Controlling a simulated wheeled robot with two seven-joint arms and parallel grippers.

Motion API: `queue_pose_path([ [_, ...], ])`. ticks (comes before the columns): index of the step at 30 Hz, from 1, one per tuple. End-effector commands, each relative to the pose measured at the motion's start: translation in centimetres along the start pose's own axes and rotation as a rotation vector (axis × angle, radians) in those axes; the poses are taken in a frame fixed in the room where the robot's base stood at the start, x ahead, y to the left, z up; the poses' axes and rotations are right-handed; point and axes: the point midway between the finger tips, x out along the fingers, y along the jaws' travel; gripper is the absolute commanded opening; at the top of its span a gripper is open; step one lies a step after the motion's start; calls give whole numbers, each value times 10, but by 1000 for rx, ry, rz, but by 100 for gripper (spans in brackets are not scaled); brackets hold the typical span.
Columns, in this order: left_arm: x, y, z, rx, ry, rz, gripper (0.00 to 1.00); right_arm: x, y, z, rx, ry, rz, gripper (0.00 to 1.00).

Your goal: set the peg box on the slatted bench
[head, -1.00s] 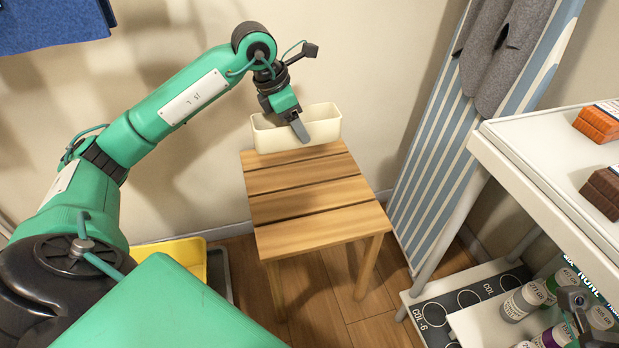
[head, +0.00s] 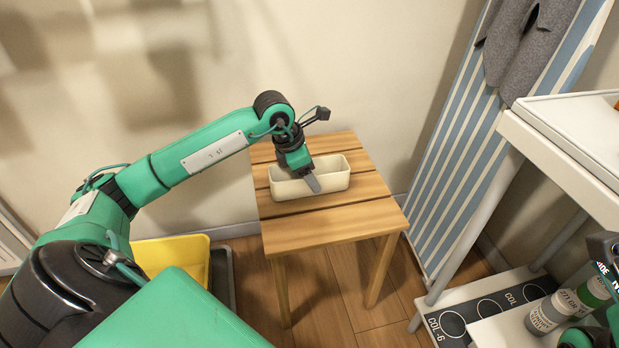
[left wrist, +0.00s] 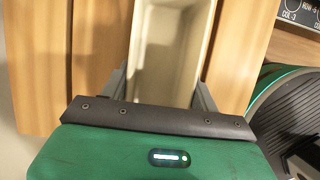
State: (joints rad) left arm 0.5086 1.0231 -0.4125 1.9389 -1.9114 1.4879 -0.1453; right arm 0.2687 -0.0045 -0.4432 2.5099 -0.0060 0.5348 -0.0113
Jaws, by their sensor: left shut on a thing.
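The peg box is a long, cream, open-topped box (head: 292,189). In the left wrist view the box (left wrist: 172,50) lies between the fingers of the gripper (left wrist: 160,90), with bench slats (left wrist: 97,60) on both sides. The box looks empty inside. My right gripper is not clearly seen.
The wall is close behind the bench. A striped ironing board (head: 455,150) with grey cloth leans at the right. A white shelf unit (head: 560,150) with bottles (head: 548,313) stands further right. A yellow bin (head: 172,257) is on the floor left of the bench.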

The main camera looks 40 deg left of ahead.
Motion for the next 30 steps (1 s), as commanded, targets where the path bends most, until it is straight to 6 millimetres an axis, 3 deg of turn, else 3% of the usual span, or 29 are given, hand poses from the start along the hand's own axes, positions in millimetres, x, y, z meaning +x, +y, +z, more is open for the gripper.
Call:
queue_pose_path([
  [11,6,0,-3,0,-1,1,35,-1,0,0,1,3,1,36],
  [12,6,0,-2,0,-1,1,68,1,0,0,1,6,1,36],
  [15,6,0,-2,0,-1,1,83,2,0,0,1,7,1,36],
  [25,2,0,-1,0,-1,1,83,4,0,0,0,9,1,36],
  [30,-25,1,0,1,1,4,83,6,2,0,-3,-2,3,36],
])
